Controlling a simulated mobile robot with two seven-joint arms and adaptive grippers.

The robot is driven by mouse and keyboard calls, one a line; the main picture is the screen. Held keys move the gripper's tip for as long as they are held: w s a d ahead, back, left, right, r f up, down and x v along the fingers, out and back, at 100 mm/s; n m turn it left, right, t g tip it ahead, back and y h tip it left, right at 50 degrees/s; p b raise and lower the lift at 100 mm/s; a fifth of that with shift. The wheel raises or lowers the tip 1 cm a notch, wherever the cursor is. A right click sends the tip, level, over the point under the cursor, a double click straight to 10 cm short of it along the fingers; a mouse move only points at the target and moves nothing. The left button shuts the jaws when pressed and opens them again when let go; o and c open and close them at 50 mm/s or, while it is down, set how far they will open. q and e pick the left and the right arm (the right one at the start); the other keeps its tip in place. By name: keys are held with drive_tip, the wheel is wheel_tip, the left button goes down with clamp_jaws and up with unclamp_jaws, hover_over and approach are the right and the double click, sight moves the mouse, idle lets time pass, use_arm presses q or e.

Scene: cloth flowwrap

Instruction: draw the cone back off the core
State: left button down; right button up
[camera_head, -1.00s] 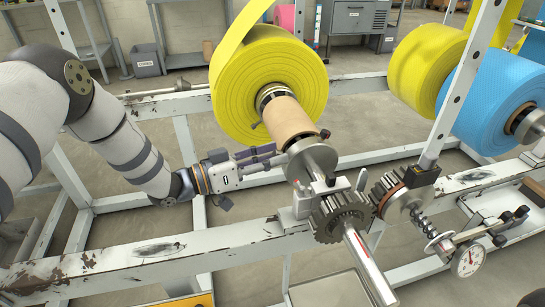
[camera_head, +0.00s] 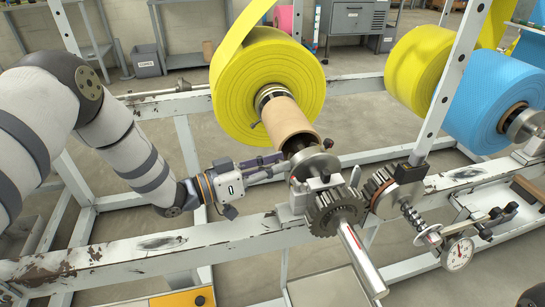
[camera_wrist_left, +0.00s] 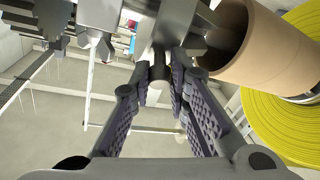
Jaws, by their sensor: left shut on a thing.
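The cone (camera_head: 318,166) is a grey metal disc-shaped piece on the shaft, just in front of the brown cardboard core (camera_head: 284,119). The core's open near end shows a dark inside. Whether the cone's nose is fully clear of it I cannot tell. The core also shows in the left wrist view (camera_wrist_left: 265,48), with grey metal close by its mouth. My left gripper (camera_head: 281,165) reaches in from the left and is shut at the cone's side; its fingers (camera_wrist_left: 162,72) converge on a dark metal part by the cone. My right gripper is not in view.
The yellow roll (camera_head: 266,84) sits around the core's far part. Gears (camera_head: 335,211) and the shaft (camera_head: 362,258) stand in front of the cone. A white worn beam (camera_head: 150,256) runs below my left arm. A pressure gauge (camera_head: 457,254) is at the right.

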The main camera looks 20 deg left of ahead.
use_arm(q)
drive_tip(key=c, duration=1.5)
unclamp_jaws()
drive_tip(key=shift+c, duration=0.2)
drive_tip(key=shift+s, duration=0.1)
drive_tip(key=v, duration=1.2)
